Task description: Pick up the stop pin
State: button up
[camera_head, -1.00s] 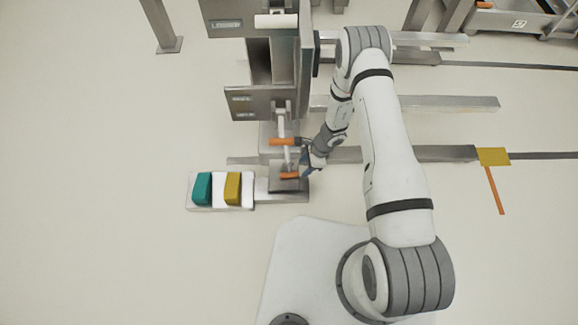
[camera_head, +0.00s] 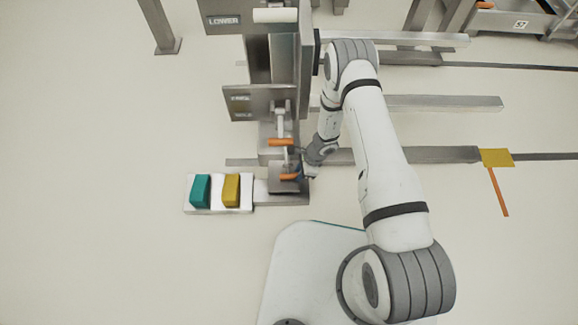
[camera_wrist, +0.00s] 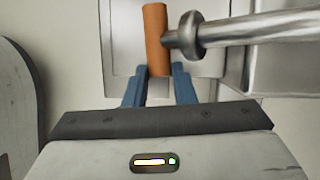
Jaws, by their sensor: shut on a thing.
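The stop pin appears to be the lower orange-handled piece (camera_head: 289,177), over the metal base plate in the head view. In the wrist view its orange grip (camera_wrist: 155,38) stands upright in the picture, with a metal collar and shaft at its right side. My gripper (camera_wrist: 160,71) is shut on the near end of this grip, with one blue finger on each side. In the head view my gripper (camera_head: 301,170) is at the grip's right end, partly hidden by the wrist. I cannot tell whether the pin is seated or free.
A lever with an orange handle (camera_head: 281,142) is just above, below a labelled plate (camera_head: 260,103) on the metal column. A pedestal with teal (camera_head: 200,190) and yellow (camera_head: 231,189) buttons stands to the left. Metal rails (camera_head: 410,155) run right. Open floor lies left.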

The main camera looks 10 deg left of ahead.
grip_shut()
jog(key=shift+r+p, duration=0.3)
jog(key=shift+r, duration=0.2)
notch_tip(320, 180, up, 3)
jog(key=shift+r+p, duration=0.15)
jog(key=shift+p, duration=0.8)
jog(key=w+d+p, duration=0.1)
jog(key=w+d, duration=0.2)
jog(key=d, duration=0.5)
jog(key=w+d+p, duration=0.2)
jog(key=w+d, duration=0.2)
jog(key=d, duration=0.4)
jog(key=shift+w+d+f, duration=0.2)
jog(key=shift+w+f, duration=0.05)
jog(key=shift+f, duration=0.15)
